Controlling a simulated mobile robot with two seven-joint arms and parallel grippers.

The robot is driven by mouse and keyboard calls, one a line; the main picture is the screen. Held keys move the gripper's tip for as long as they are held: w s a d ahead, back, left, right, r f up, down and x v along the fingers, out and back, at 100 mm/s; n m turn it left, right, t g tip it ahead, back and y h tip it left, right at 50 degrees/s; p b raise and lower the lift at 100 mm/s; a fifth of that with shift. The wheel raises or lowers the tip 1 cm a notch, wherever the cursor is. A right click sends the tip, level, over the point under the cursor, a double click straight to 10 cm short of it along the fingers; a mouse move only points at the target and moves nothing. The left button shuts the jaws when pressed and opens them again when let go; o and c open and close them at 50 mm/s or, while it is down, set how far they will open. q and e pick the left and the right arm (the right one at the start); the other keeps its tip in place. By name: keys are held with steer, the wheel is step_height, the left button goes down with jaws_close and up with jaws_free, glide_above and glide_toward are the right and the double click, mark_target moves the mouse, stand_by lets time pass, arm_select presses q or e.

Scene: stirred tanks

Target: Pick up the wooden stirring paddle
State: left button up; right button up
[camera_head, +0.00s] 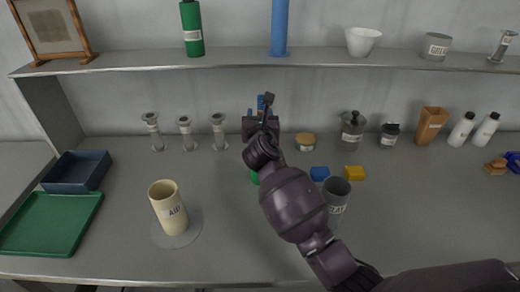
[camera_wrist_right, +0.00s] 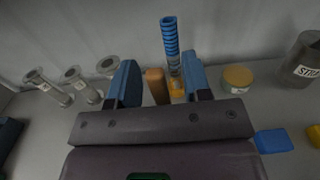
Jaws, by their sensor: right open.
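My right gripper (camera_head: 263,116) is at the back of the bench, below the shelf, and its arm hides what is under it. In the right wrist view its two blue fingers (camera_wrist_right: 160,80) are apart. A brown, wood-coloured upright piece (camera_wrist_right: 157,86) shows between them; it may be the wooden stirring paddle, but its full shape is hidden. The fingers do not visibly touch it. Right beside it stands a blue ribbed column (camera_wrist_right: 171,46) on an orange base (camera_wrist_right: 176,89). My left gripper is not in view.
Several grey stands (camera_head: 185,133) are left of the gripper; a tan-lidded jar (camera_head: 305,142) is right. Blue (camera_head: 319,173) and yellow (camera_head: 354,172) blocks, a grey cup (camera_head: 336,192) and a cream cup (camera_head: 168,207) stand on the bench. The shelf (camera_head: 220,63) runs overhead.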

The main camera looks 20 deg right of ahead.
steer(key=shift+w+d, duration=0.1)
steer(key=shift+w, duration=0.2)
jaws_close()
